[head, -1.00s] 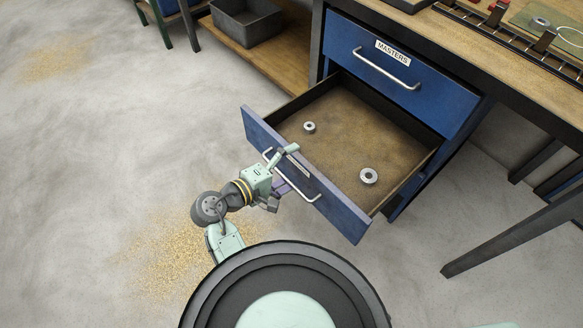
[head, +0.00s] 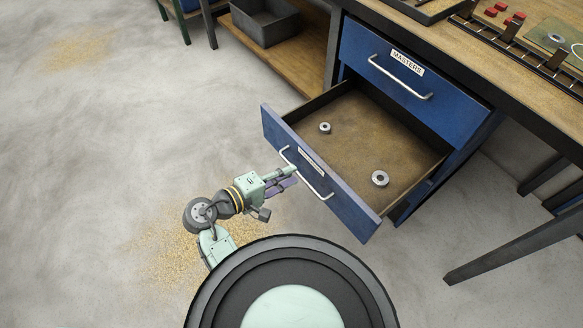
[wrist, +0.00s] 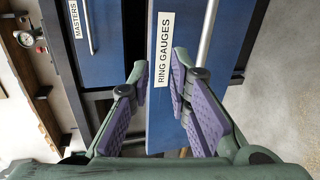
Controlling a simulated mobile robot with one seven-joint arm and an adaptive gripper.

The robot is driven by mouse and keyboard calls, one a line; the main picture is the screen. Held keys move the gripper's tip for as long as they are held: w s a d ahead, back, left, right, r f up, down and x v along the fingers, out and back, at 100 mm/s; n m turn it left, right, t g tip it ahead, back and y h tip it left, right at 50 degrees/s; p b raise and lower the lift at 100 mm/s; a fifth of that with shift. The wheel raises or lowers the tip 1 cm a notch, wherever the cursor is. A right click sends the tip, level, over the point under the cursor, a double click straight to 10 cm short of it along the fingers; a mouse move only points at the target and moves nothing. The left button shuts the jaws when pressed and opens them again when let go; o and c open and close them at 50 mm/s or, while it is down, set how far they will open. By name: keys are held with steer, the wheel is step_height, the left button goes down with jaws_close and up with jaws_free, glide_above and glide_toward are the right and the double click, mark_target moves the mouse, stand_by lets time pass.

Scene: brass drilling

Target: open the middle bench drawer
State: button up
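The middle bench drawer (head: 322,183), blue with a bar handle (head: 308,176), stands pulled far out below the closed drawer labelled MASTERS (head: 420,80). Two metal rings, a smaller one (head: 325,128) and a larger one (head: 380,178), lie inside it. My gripper (head: 290,179) is in front of the drawer front, near the handle. In the wrist view my gripper (wrist: 160,85) is open, with nothing held between its purple-padded fingers. The drawer's RING GAUGES label (wrist: 163,50) shows beyond the fingers. The handle (wrist: 208,35) shows to the right, partly hidden by the right finger.
The wooden bench top (head: 470,60) carries a rack and small red parts. A grey bin (head: 265,20) sits on a low shelf at the upper left. A dark bench leg (head: 510,245) slants at the right. The floor (head: 100,130) at left is clear apart from sawdust patches.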

steer(key=p+v, duration=0.3)
steer(key=v, duration=0.4)
steer(key=shift+a+f, duration=0.15)
steer(key=shift+f, duration=0.15)
steer(key=shift+s, duration=0.1)
steer(key=shift+r+p, duration=0.1)
steer(key=shift+p, duration=0.4)
stand_by(0.4)
